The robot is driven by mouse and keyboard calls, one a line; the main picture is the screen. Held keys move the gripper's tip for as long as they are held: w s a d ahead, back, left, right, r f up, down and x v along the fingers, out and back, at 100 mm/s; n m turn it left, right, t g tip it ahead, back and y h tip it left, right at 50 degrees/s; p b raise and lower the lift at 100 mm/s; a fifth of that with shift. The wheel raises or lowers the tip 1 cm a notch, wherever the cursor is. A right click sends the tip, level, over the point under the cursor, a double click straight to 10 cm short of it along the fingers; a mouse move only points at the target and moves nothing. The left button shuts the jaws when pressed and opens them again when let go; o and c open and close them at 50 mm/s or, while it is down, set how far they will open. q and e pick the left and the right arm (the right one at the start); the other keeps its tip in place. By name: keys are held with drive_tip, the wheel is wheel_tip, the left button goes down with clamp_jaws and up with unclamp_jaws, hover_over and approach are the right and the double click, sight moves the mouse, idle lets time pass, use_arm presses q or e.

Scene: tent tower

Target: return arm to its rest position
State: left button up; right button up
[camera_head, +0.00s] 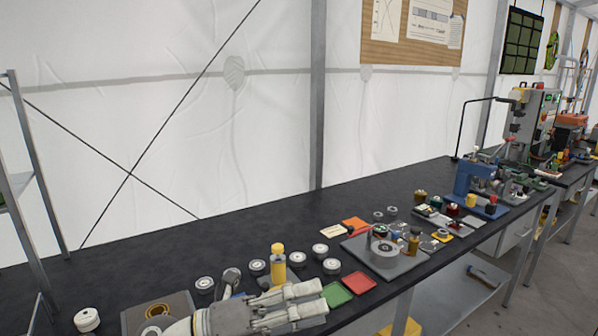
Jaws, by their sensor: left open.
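My left gripper (318,300) reaches in low at the bottom centre, over the near edge of the black bench (130,262). Its two pale grey fingers point right and are apart, with nothing seen between them. A yellow bottle (278,265) stands just behind the fingers in the picture. A green square tray (336,295) lies just beyond the fingertips, with a red one (359,283) to its right. I cannot tell whether the gripper touches any of these. My right gripper is not in view.
Several round pale-rimmed parts (320,250) lie behind the gripper. A white round container (87,319) stands at lower left. A grey fixture plate (408,262) and a blue machine (474,178) are to the right. The bench's back left part is clear.

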use_arm(q)
drive_tip(key=w+a+n+t+y, duration=0.3)
drive_tip(key=a+n+t+y, duration=0.25)
drive_tip(key=n+t, duration=0.4)
drive_tip(key=w+a+n+t+y, duration=0.3)
drive_tip(key=a+n+t+y, duration=0.25)
drive_tip(key=n, duration=0.75)
drive_tip(key=s+a+f+n+g+y, duration=0.3)
drive_tip(key=a+f+n+y, duration=0.15)
drive_tip(key=f, duration=0.45)
drive_tip(key=s+a+f+n+g+y, duration=0.2)
drive_tip(key=a+f+n+y, duration=0.3)
drive_tip(key=f, duration=0.4)
drive_tip(key=s+a+f+n+g+h, duration=0.1)
drive_tip(key=s+f+n+g, duration=0.2)
drive_tip(key=s+f+g, duration=0.55)
drive_tip(key=s+f+n+g+h, duration=0.15)
drive_tip(key=s+f, duration=0.45)
drive_tip(key=s, duration=0.7)
wheel_tip(320, 180, down, 25)
drive_tip(key=s+g, duration=0.2)
drive_tip(key=s+a+f+g+y, duration=0.1)
drive_tip(key=s+a+f, duration=0.2)
drive_tip(key=s+f, duration=1.4)
